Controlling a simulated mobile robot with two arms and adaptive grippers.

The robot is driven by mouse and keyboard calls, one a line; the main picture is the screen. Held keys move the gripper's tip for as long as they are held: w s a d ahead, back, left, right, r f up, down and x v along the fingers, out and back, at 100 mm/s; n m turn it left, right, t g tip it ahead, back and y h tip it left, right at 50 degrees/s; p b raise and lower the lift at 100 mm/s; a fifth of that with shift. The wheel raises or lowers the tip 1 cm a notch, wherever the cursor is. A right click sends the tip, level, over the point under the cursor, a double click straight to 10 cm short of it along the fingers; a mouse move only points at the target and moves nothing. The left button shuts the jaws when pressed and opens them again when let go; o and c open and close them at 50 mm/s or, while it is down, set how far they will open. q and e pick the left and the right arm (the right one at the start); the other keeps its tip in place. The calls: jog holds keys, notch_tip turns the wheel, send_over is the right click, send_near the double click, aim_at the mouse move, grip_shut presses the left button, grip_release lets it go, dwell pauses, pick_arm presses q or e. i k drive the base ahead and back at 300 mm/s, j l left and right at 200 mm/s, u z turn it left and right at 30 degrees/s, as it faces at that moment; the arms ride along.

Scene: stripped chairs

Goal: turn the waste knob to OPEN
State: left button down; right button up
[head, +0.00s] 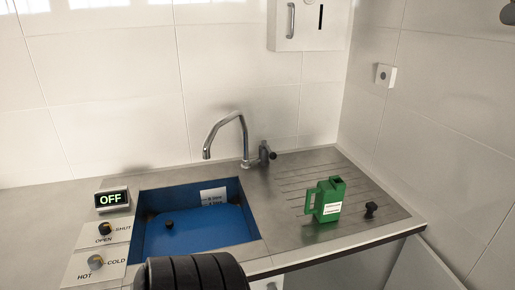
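The waste knob (105,229) is a small dark knob on a pale plate marked OPEN at lower left and SHUT at right. It is too small to tell surely which word it points to. A second plate below it is marked HOT and COLD and has a grey knob (95,262). The sink (239,205) has a blue inside with a small dark round piece (169,224) in it. No fingers of my left or right gripper show, and nothing is seen touching the waste knob.
A small display (112,199) reads OFF behind the knobs. A curved tap (228,120) rises behind the sink. A green jug (329,199) and a black stopper-like piece (371,210) stand on the right drainer. A black ribbed shape (195,272) covers part of the front edge.

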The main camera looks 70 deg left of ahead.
aim_at(105, 227)
jog(key=u, duration=3.45)
jog(key=i+j, duration=0.15)
jog(key=j, duration=0.15)
jog(key=i+j, duration=0.15)
jog(key=i+j+z, duration=0.1)
jog(key=j, duration=0.3)
jog(key=i, duration=0.05)
